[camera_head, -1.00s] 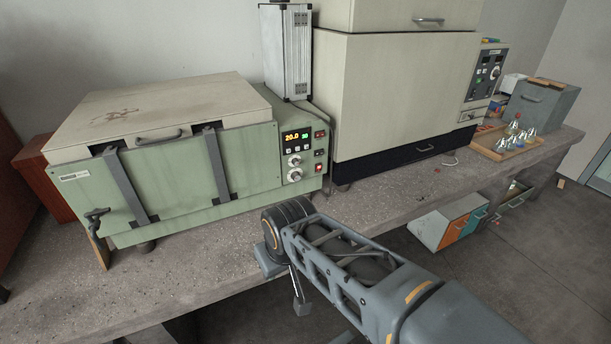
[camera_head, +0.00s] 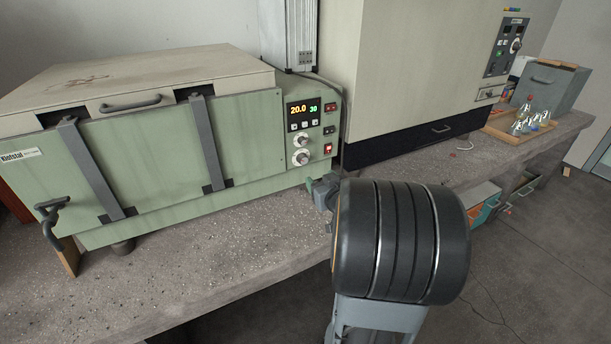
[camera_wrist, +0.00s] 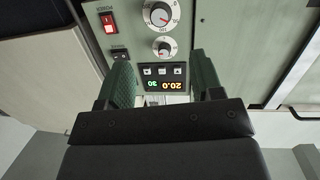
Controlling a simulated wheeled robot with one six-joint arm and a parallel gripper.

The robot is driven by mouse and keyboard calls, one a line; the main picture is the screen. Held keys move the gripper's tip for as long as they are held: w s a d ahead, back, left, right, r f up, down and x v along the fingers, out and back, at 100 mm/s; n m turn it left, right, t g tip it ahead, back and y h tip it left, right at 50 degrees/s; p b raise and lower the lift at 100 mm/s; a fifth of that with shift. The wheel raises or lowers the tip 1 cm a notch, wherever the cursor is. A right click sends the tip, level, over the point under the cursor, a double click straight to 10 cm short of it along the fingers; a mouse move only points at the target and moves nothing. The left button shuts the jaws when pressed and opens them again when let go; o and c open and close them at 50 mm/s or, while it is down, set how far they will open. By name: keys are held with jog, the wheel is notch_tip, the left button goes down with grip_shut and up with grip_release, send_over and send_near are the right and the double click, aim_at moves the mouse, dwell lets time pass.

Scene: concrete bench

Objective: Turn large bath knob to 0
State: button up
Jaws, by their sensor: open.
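The bath (camera_head: 150,150) is a pale green box with a cream lid at the left of the bench. Its panel holds a lit display (camera_head: 303,110) reading 20.0 and 30. The large bath knob (camera_head: 301,157) is the lower dial, below a smaller knob (camera_head: 301,140). In the wrist view, the large knob (camera_wrist: 161,14) is at the top edge, partly cut off, and the small knob (camera_wrist: 165,47) is nearer. I cannot read the large knob's setting. My gripper (camera_wrist: 163,82) is open and empty, its green-padded fingers apart before the panel. In the head view my gripper (camera_head: 323,188) is partly hidden by my arm.
A lit red power switch (camera_head: 328,149) sits right of the knobs; it also shows in the wrist view (camera_wrist: 107,22). A large cream cabinet (camera_head: 400,80) stands to the right. A tray (camera_head: 508,134) of flasks lies farther right. The bench front before the bath is clear.

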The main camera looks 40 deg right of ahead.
aim_at(304, 161)
jog(key=w+d, duration=0.1)
jog(key=w, duration=0.3)
jog(key=w+d+f+t+y+b, duration=0.1)
jog(key=w, duration=0.3)
jog(key=w+d+t, duration=0.1)
jog(key=w, duration=0.3)
jog(key=shift+w+d+f+b, duration=0.1)
jog(key=shift+f+b, duration=0.25)
jog(key=shift+f, duration=0.05)
jog(key=c, duration=0.9)
